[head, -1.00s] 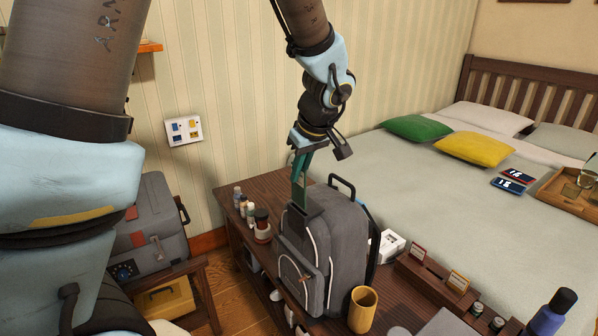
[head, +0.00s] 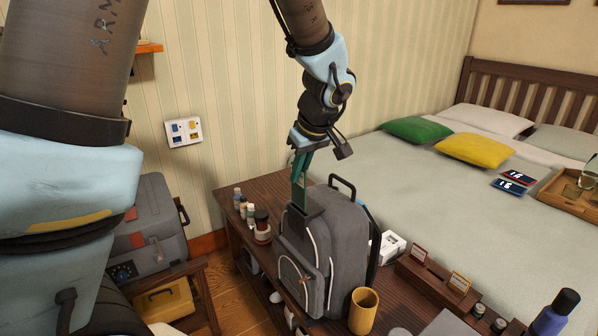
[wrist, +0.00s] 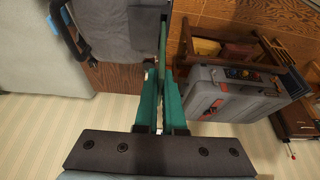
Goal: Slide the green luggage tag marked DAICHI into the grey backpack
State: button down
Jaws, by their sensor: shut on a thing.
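The grey backpack (head: 345,240) stands upright on the dark wooden bench; part of it shows at the top left of the wrist view (wrist: 105,38). My gripper (head: 300,177) is above the backpack's front left top edge, pointing down. In the wrist view its teal fingers (wrist: 161,85) are shut on the thin green luggage tag (wrist: 163,40), seen nearly edge-on. In the head view the green tag (head: 299,194) hangs down to a dark opening at the backpack's top. Whether its lower end is inside cannot be told. The DAICHI marking is not readable.
Several small bottles (head: 244,207) stand left of the backpack. A yellow-brown cup (head: 363,312) stands close to its front right. A white box (head: 391,246) and a wooden holder with cards (head: 425,282) are to the right. A grey suitcase (head: 152,225) is at the left.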

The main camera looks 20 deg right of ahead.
aim_at(297, 204)
jog(key=shift+f+b, duration=3.7)
jog(key=shift+b, duration=0.3)
dwell(1.8)
jog(key=c, duration=0.9)
grip_release()
jog(key=shift+c, duration=0.2)
jog(key=shift+c, duration=0.2)
jog(key=shift+o, duration=1.4)
jog(key=shift+r, duration=0.1)
jog(key=shift+r+p, duration=2.45)
jog(key=shift+r, duration=1.5)
